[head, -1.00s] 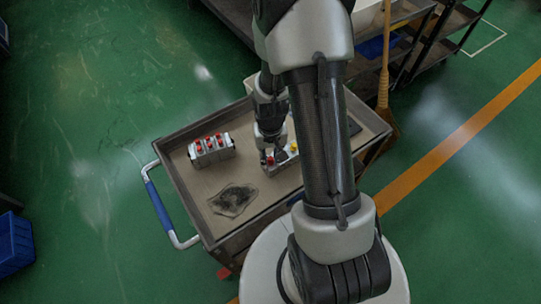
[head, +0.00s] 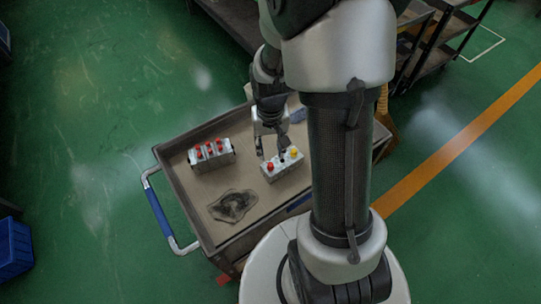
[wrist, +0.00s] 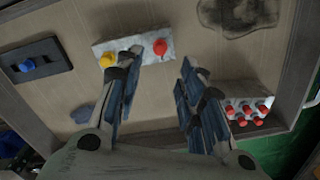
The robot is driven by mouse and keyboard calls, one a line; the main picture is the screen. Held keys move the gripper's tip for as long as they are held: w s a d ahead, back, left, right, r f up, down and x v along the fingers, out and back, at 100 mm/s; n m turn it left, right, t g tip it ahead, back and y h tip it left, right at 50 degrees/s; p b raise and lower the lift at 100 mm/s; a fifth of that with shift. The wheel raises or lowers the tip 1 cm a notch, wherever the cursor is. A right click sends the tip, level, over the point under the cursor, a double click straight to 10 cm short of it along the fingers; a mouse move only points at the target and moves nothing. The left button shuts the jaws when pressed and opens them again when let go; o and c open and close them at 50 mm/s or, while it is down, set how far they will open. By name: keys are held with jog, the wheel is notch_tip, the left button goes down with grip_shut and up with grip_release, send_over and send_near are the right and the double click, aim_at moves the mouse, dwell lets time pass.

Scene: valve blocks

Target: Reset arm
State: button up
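A grey valve block with red and yellow knobs (head: 282,165) sits on the cart top; it also shows in the wrist view (wrist: 146,48). A second grey block with several red knobs (head: 211,155) stands to its left on the cart, and appears at the right in the wrist view (wrist: 246,112). A dark plate with a blue knob (wrist: 36,62) lies at the left of the wrist view. My gripper (head: 270,154) is above and just behind the red-and-yellow block. In the wrist view its fingers (wrist: 158,70) are spread apart with nothing between them.
The cart (head: 250,233) has a raised rim and a blue handle (head: 158,208) at its left. A dark, irregular patch (head: 233,205) lies on its top near the front. Shelving (head: 440,40) stands behind at the right.

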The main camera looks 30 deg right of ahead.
jog(key=shift+r, duration=1.6)
jog(key=s+a+r+n+t, duration=0.2)
jog(key=s+a+r, duration=0.3)
jog(key=r, duration=0.5)
jog(key=s+a+r+n+t, duration=0.2)
jog(key=s+a+r, duration=0.3)
jog(key=s+r, duration=0.3)
jog(key=shift+s+a+r+n+t, duration=0.3)
jog(key=shift+a+r+n, duration=0.1)
jog(key=shift+r, duration=0.45)
jog(key=shift+d, duration=0.1)
